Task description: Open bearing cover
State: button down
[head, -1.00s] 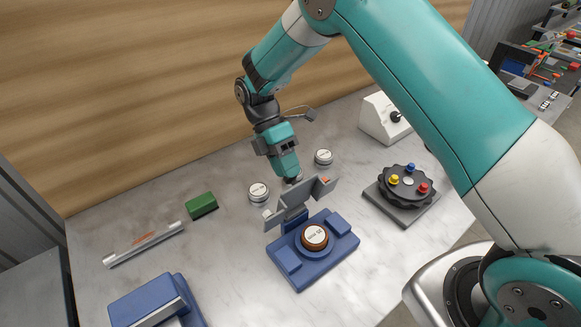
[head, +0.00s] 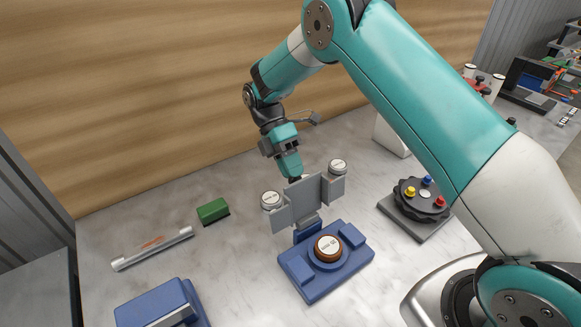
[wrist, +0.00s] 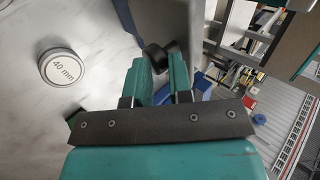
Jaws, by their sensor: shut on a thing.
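The bearing cover (head: 296,203) is a grey plate with side flanges, standing raised at the back edge of a blue housing (head: 310,284). Below it, a round bearing (head: 328,247) with a brown ring and white label sits uncovered in the housing. My gripper (head: 294,179) is behind the cover's top edge, shut on the cover's dark knob. In the wrist view the dark round knob (wrist: 169,47) lies between my gripper's fingertips (wrist: 160,60). The exact contact is partly hidden by the cover in the head view.
A black knob dial (head: 422,200) stands right.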

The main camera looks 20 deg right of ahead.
aim_at(294, 181)
jog(key=shift+c, duration=1.8)
grip_release()
jog(key=f, duration=0.1)
jog(key=s+f, duration=0.1)
jog(key=f, duration=0.1)
jog(key=shift+s+d, duration=0.1)
jog(key=shift+s, duration=0.2)
jog(key=shift+w+r, duration=0.3)
jog(key=shift+w, duration=0.05)
jog(key=shift+c, duration=0.5)
jog(key=v, duration=1)
jog(key=shift+w+r+b, duration=0.2)
jog(key=shift+r+b, duration=0.05)
jog(key=shift+b, duration=0.1)
jog(key=c, duration=0.3)
jog(key=shift+w+r+g, duration=0.3)
jog(key=shift+w+r, duration=0.05)
jog(key=shift+r, duration=0.25)
